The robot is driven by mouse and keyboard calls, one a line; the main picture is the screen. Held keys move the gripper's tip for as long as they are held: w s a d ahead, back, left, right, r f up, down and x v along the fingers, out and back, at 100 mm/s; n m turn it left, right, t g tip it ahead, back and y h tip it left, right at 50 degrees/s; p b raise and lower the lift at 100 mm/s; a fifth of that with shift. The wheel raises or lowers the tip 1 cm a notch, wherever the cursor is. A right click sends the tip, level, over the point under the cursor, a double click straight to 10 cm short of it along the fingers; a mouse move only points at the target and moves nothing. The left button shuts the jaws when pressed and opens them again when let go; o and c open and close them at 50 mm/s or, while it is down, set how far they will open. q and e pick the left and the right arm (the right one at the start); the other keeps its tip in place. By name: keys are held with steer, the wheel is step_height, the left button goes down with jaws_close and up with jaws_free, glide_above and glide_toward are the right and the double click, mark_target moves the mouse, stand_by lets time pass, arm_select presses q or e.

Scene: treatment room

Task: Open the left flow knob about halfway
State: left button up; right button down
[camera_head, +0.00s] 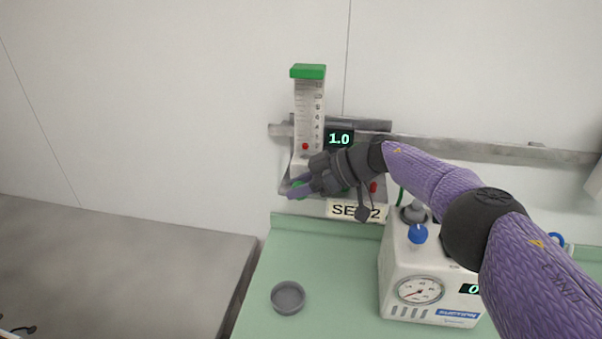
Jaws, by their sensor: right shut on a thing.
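The flowmeter (309,110) is an upright clear tube with a scale and a green cap, fixed at a wall rail. A red float sits low in its tube. The green left flow knob (297,184) is at its base, mostly hidden by my right gripper (302,189). My right gripper is shut on this knob, its arm coming in from the right. A display (339,138) beside the tube reads 1.0. A label below reads "SET" and ends in 2, its middle partly covered. My left gripper is not in view.
A white suction unit (409,256) with a round gauge and blue knob stands on the green counter (330,255). A small grey dish (288,297) lies on the counter. A grey bed or bench (120,260) is at the left.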

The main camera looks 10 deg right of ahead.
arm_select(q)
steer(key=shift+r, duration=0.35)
arm_select(e)
steer(key=shift+s+a+f+h, duration=0.1)
steer(key=shift+a+f+h, duration=0.05)
steer(key=shift+h, duration=0.15)
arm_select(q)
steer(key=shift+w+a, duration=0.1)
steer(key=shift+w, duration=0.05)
arm_select(e)
steer(key=shift+f+g, duration=0.1)
steer(key=shift+g, duration=0.2)
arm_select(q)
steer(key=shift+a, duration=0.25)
arm_select(e)
steer(key=c, duration=0.7)
jaws_free()
steer(key=shift+c, duration=0.2)
steer(key=shift+o, duration=1.3)
steer(key=shift+s, duration=0.15)
arm_select(q)
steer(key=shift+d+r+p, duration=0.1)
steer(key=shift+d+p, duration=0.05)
steer(key=shift+p, duration=0.2)
arm_select(e)
steer(key=shift+r, duration=0.25)
